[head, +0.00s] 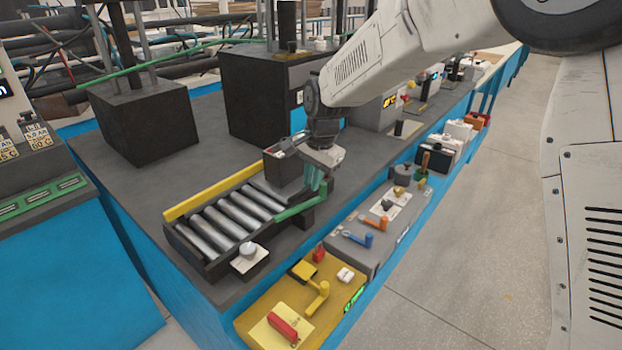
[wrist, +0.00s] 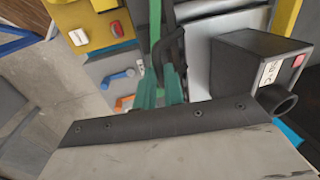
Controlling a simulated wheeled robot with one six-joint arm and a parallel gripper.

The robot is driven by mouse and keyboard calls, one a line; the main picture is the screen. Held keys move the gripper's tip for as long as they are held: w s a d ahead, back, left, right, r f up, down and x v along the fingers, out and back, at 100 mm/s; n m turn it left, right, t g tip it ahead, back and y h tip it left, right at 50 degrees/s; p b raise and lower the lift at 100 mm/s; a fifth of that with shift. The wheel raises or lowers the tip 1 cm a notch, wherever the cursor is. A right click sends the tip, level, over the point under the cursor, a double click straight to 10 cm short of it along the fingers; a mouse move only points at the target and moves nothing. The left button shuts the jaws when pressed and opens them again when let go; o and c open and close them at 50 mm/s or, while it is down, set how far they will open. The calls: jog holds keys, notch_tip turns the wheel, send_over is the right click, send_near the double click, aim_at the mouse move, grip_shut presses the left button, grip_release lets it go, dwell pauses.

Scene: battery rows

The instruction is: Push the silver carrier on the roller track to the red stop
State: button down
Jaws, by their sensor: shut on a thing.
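The roller track (head: 228,222) lies on the grey bench, with silver rollers between a yellow rail (head: 215,188) and a green rail (head: 300,207). My gripper (head: 318,184) is low beside the track's far right end. In the wrist view its green fingers (wrist: 160,92) are shut on a dark handle-like piece (wrist: 171,48) at the track's green-rail side. A smooth silver surface (wrist: 198,60) lies right beside it; I cannot tell whether this is the carrier or a roller. I cannot make out a red stop clearly.
A dark box (head: 285,168) stands close by my gripper at the track's far end; in the wrist view it (wrist: 245,62) has a label and red button. A white knob block (head: 250,259) sits at the near end. Panels with handles (head: 305,290) line the bench front.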

jog(key=c, duration=1.5)
grip_release()
jog(key=shift+w+d, duration=0.25)
jog(key=shift+w, duration=0.1)
jog(key=shift+s+a, duration=0.1)
jog(key=shift+a, duration=0.05)
jog(key=shift+r, duration=0.1)
jog(key=r, duration=0.5)
jog(key=d+r, duration=0.1)
jog(key=r, duration=0.1)
jog(key=shift+s+r, duration=0.3)
jog(key=shift+s, duration=0.1)
jog(key=s+d+r+n, duration=0.1)
jog(key=s+d+n, duration=0.1)
jog(key=s+d, duration=0.7)
jog(key=s+d+r+n+h, duration=0.1)
jog(key=s+d+n, duration=0.2)
jog(key=s+d, duration=0.6)
jog(key=s+d+r+n, duration=0.1)
jog(key=s+d+n, duration=0.1)
jog(key=s+d, duration=0.7)
jog(key=shift+s+r+h, duration=0.1)
jog(key=shift+s+h, duration=0.2)
jog(key=shift+s, duration=4)
